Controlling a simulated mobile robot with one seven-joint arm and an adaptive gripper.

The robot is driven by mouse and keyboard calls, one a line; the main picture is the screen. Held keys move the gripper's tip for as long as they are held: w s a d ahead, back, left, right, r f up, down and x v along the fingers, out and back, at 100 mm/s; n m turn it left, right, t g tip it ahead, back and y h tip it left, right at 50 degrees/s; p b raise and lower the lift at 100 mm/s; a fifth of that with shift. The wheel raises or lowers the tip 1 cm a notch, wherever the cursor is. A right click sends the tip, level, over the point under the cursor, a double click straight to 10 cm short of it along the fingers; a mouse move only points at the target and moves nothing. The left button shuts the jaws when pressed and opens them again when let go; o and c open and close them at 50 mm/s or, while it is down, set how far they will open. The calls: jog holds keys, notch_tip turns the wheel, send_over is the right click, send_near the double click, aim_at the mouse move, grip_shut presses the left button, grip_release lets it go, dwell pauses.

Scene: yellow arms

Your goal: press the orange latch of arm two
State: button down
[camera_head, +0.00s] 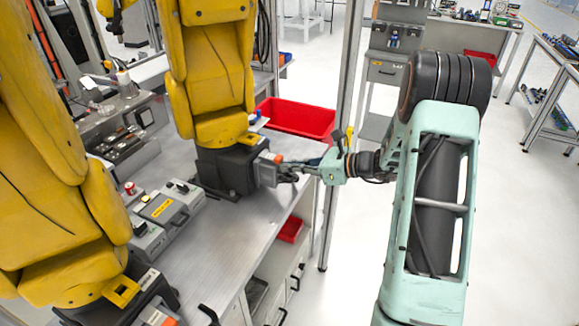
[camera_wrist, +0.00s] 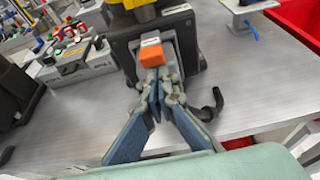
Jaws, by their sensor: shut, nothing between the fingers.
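A yellow arm (camera_head: 213,70) stands on a dark base at the bench's right end. An orange latch (camera_wrist: 155,54) sits on the front of this base; it also shows in the head view (camera_head: 278,159). My gripper (camera_wrist: 158,86) is shut and empty, its fingertips close in front of and just below this latch; I cannot tell whether they touch it. In the head view my gripper (camera_head: 290,173) reaches in from the right. A second yellow arm (camera_head: 60,190) stands nearer at left, with an orange part (camera_head: 168,321) on its base. I cannot read which is arm two.
The metal bench top (camera_head: 215,250) is mostly clear between the arms. A grey box with a yellow label (camera_head: 162,208) lies there. A black hooked handle (camera_wrist: 211,106) is close right of my fingers. A red bin (camera_head: 298,118) and a frame post (camera_head: 343,120) stand behind.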

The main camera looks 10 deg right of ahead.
aim_at(282, 158)
jog(key=shift+r+h+p, duration=0.3)
jog(key=shift+r+p, duration=0.05)
jog(key=shift+p, duration=0.15)
jog(key=shift+r, duration=0.1)
notch_tip(282, 158, up, 2)
jog(key=g+h+p, duration=0.1)
jog(key=h+p, duration=0.1)
jog(key=p, duration=0.1)
jog(key=shift+r+g+p, duration=0.2)
jog(key=shift+g+p, duration=0.15)
jog(key=shift+g, duration=0.05)
jog(key=shift+r+p, duration=0.2)
jog(key=shift+p, duration=0.1)
jog(key=shift+w+a+r, duration=0.15)
jog(key=shift+r, duration=0.45)
jog(key=shift+w+a+r+p, duration=0.2)
jog(key=shift+w+a+r, duration=0.15)
jog(key=shift+r, duration=0.3)
jog(key=shift+w+a+r+p, duration=0.25)
jog(key=shift+a+r, duration=0.2)
jog(key=shift+r, duration=0.2)
jog(key=shift+w+a+r+p, duration=0.25)
jog(key=shift+a+r, duration=0.15)
jog(key=shift+r, duration=0.35)
